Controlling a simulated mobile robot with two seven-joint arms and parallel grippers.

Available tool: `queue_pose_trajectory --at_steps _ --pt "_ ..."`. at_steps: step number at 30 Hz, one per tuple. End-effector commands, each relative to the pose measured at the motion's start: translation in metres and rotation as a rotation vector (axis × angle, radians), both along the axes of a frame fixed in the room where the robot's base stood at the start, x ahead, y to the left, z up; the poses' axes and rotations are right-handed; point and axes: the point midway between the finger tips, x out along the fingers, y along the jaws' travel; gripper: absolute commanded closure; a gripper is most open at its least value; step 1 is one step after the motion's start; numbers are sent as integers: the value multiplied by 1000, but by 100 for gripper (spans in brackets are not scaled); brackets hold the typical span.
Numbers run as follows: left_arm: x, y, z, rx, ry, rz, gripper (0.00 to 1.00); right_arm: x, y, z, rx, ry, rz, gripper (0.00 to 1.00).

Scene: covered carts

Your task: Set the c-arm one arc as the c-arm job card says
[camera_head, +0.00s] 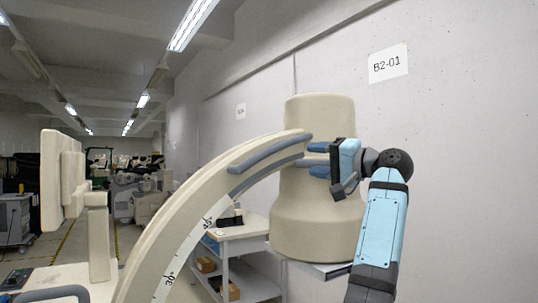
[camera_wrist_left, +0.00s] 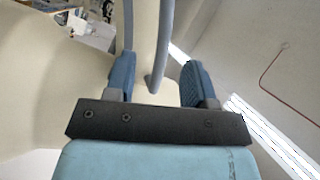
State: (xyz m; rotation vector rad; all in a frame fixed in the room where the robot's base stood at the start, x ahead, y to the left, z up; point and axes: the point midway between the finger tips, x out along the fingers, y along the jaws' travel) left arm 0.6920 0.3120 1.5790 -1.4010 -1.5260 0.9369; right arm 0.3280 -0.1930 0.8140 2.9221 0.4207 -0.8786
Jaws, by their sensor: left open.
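The c-arm one arc (camera_head: 185,215) is a large cream curve rising from lower left to upper right. It carries a white scale strip (camera_head: 187,253) with dark marks and partly readable numbers. A grey handle bar (camera_head: 262,152) runs along its upper end. My left gripper (camera_head: 309,159) is open at the bar's upper right end, in front of the cream c-arm head (camera_head: 318,215). In the left wrist view the grey bar (camera_wrist_left: 160,45) reaches in between the two blue fingers (camera_wrist_left: 160,78), with gaps on both sides. I see no job card.
A cream monitor (camera_head: 63,180) on a post stands at left. A white shelf cart (camera_head: 240,250) with small boxes is behind the arc. The wall with a B2-01 sign (camera_head: 388,64) is close on the right. More covered equipment stands in the far aisle.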

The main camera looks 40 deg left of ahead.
Motion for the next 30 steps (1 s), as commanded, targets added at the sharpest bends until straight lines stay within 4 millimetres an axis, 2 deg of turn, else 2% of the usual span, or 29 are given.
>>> queue_pose_trajectory --at_steps 4,8,11,30 --pt "-5 -5 15 -64 -102 -13 51 0 0 -3 0 0 0 100" --pt "-7 -6 20 -89 -139 -16 51 0 0 -3 0 0 0 100" --pt "-7 0 22 -94 -146 -15 51 0 0 -1 1 0 1 100" --pt "-9 109 23 -91 -143 -15 51 0 0 22 -1 1 1 100"
